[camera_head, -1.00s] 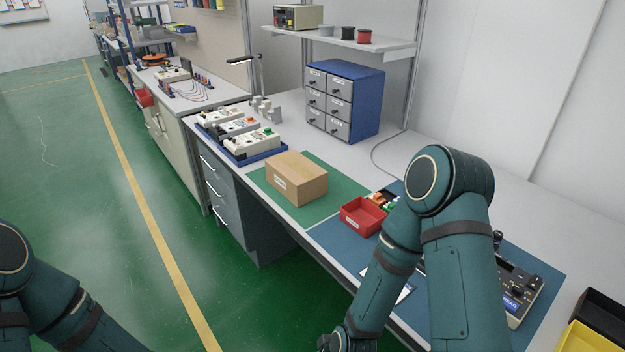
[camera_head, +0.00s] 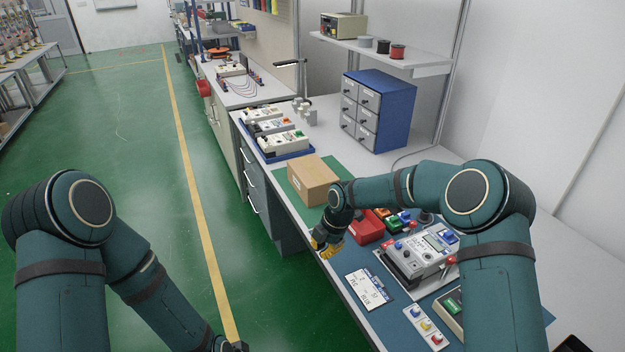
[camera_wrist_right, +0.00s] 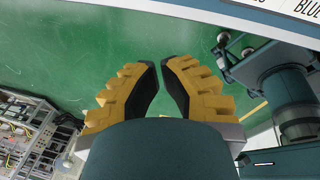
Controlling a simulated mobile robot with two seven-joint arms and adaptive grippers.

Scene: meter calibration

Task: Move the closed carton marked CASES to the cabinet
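A closed brown carton (camera_head: 312,182) sits on the green mat on the bench in the head view; any marking on it is too small to read. A blue cabinet with small grey drawers (camera_head: 378,108) stands behind it against the wall. My right gripper (camera_head: 328,246) hangs at the bench's front edge, nearer than the carton and apart from it. The right wrist view shows its yellow fingers with black pads (camera_wrist_right: 160,66) a little apart, empty, with green floor beyond. My left gripper (camera_head: 236,347) barely shows at the bottom edge; its fingers cannot be made out.
A red bin (camera_head: 366,227) lies just right of my right gripper. A grey meter (camera_head: 420,256) and a white card (camera_head: 370,289) lie on the blue mat. A blue tray of instruments (camera_head: 282,154) stands behind the carton. The green floor (camera_head: 130,130) left of the bench is clear.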

